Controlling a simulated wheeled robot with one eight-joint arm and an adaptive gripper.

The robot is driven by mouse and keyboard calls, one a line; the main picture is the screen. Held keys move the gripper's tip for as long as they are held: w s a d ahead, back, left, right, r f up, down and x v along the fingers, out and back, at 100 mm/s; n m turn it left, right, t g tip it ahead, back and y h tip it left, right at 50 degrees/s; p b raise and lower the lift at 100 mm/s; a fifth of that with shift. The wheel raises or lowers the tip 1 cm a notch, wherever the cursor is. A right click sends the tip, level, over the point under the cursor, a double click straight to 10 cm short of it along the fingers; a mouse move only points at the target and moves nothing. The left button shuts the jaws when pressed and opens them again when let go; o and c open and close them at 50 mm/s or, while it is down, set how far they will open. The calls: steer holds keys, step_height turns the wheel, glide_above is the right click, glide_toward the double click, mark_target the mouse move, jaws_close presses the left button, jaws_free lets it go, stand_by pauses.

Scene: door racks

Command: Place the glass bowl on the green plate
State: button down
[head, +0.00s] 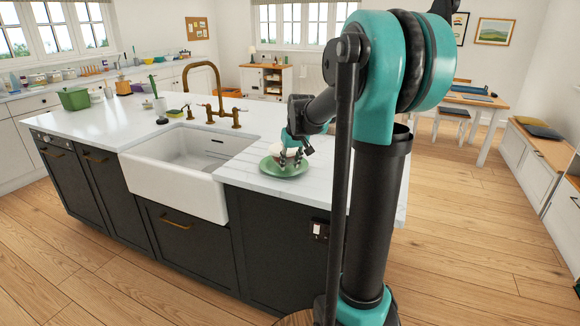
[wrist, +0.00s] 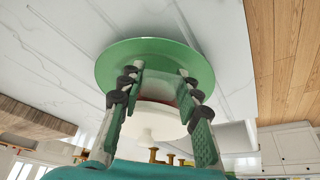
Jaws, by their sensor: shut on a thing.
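The green plate (head: 278,172) lies on the white island worktop, right of the sink. It fills the upper middle of the wrist view (wrist: 150,52). My gripper (head: 293,160) is over the plate, fingers pointing down at it. In the wrist view my gripper (wrist: 160,82) is shut on a pale, rounded bowl (wrist: 155,121) with a reddish band near its edge, between the two finger pairs. The bowl looks whitish rather than clear. The fingers and my arm hide part of it. I cannot tell whether the bowl touches the plate.
A white sink (head: 175,180) with a brass tap (head: 205,88) is left of the plate. A green container (head: 74,98) and several small items stand farther left on the island. The worktop's right edge is close to the plate; wooden floor (head: 465,230) lies beyond.

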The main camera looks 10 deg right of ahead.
steer(key=shift+f, duration=0.6)
steer(key=shift+f, duration=0.15)
steer(key=c, duration=1.1)
jaws_free()
steer(key=shift+o, duration=0.2)
steer(key=v, duration=1.2)
